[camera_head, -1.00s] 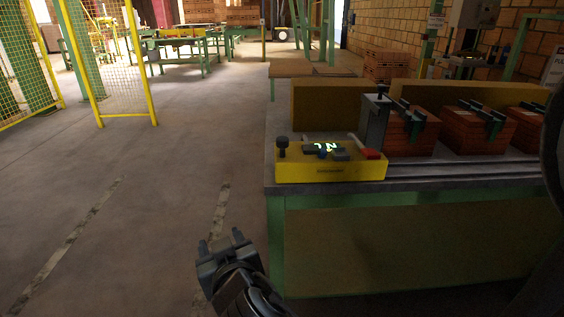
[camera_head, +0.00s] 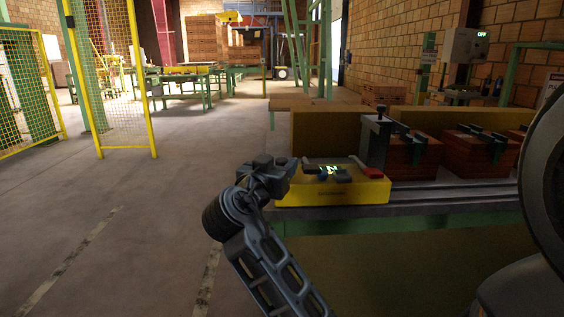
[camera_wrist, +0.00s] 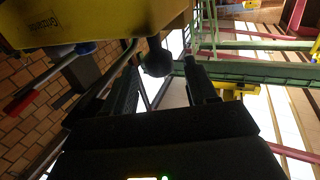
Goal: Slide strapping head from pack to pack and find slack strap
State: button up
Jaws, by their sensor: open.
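Brick packs, a near one (camera_head: 412,158) and a second (camera_head: 478,155), stand in a row on the bench, with dark straps and clips on top; a third is partly hidden at right. A grey upright block (camera_head: 374,145) with a black knob, seemingly the strapping head, stands at the near pack's left side. A yellow box (camera_head: 335,194) with a lit display and red-ended lever sits at the bench's left end. My gripper (camera_head: 284,168) is open at that box's left end. In the wrist view a black knob (camera_wrist: 156,62) by the yellow box appears between the fingers, contact unclear.
A rail (camera_head: 455,194) runs along the bench front. A tan panel (camera_head: 345,134) stands behind the packs. A wall box (camera_head: 467,45) has a lit display. Yellow mesh fencing (camera_head: 105,80) stands at left; the floor (camera_head: 150,200) between is clear.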

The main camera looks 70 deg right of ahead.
jog(key=shift+d, duration=1.35)
jog(key=shift+c, duration=0.3)
grip_shut()
